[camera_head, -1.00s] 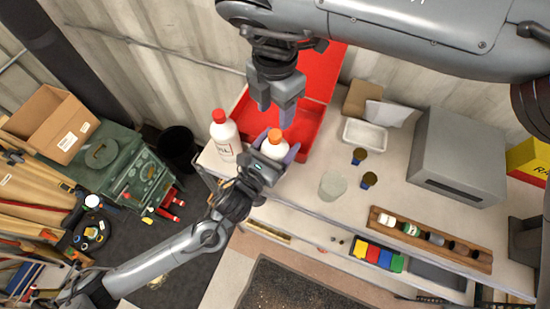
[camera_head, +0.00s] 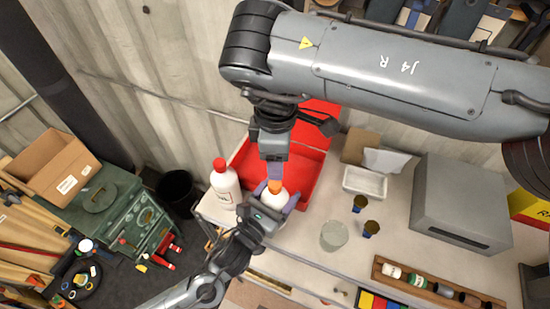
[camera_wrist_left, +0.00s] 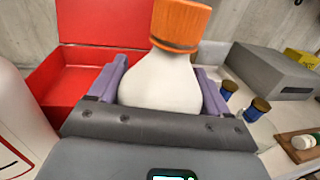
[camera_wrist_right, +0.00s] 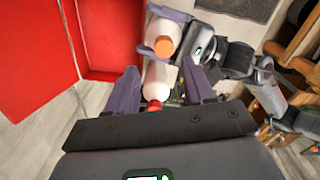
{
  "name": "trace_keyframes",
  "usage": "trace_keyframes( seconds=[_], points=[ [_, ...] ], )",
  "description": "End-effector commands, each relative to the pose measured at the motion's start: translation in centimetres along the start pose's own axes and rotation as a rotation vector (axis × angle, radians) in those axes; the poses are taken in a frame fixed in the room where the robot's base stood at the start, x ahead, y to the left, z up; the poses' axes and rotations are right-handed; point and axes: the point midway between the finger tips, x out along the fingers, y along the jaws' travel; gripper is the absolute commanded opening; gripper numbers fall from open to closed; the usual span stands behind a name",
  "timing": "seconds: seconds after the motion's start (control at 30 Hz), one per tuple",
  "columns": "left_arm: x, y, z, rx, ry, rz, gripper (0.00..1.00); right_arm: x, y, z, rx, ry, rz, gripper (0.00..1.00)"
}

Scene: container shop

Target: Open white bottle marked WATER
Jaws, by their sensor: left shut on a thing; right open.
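A white bottle (camera_head: 280,201) with an orange cap (camera_head: 275,186) stands upright at the bench's left part; its label is mostly hidden. My left gripper (camera_head: 275,203) is shut around its body, a purple finger on each side, as the left wrist view shows with the bottle (camera_wrist_left: 160,82) and its cap (camera_wrist_left: 180,24). My right gripper (camera_head: 274,172) points down just above the cap, open. In the right wrist view the orange cap (camera_wrist_right: 163,46) lies above the span between my right fingers (camera_wrist_right: 160,88), not between them. A second white bottle (camera_head: 225,187) has a red cap.
The red-capped bottle stands close left of my left gripper. An open red box (camera_head: 308,160) stands right behind. A white tray (camera_head: 365,183), small dark-capped jars (camera_head: 371,228), a glass disc (camera_head: 334,235) and a grey box (camera_head: 460,205) are to the right.

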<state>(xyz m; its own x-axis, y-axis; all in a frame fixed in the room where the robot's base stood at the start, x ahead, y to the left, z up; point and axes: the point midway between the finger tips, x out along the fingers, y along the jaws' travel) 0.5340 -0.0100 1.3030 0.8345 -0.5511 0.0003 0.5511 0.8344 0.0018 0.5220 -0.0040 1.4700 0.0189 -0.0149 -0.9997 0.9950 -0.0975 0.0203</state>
Motion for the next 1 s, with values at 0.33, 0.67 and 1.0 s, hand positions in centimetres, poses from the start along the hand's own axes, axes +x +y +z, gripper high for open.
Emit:
trace_keyframes(
  seconds=[0.33,0.67,1.0],
  points=[
    [0.0,0.0,0.0,0.000,0.001,0.000,0.00,-0.2,0.1,0.1,0.714,0.000,0.008,0.53],
    [0.0,0.0,0.0,0.000,0.001,0.000,0.00,-0.2,-0.1,-0.1,1.078,0.001,-0.001,0.53],
    [0.0,0.0,0.0,0.000,0.001,0.000,0.00,3.3,-0.5,-0.3,1.098,-0.001,-0.029,0.53]
  ],
)
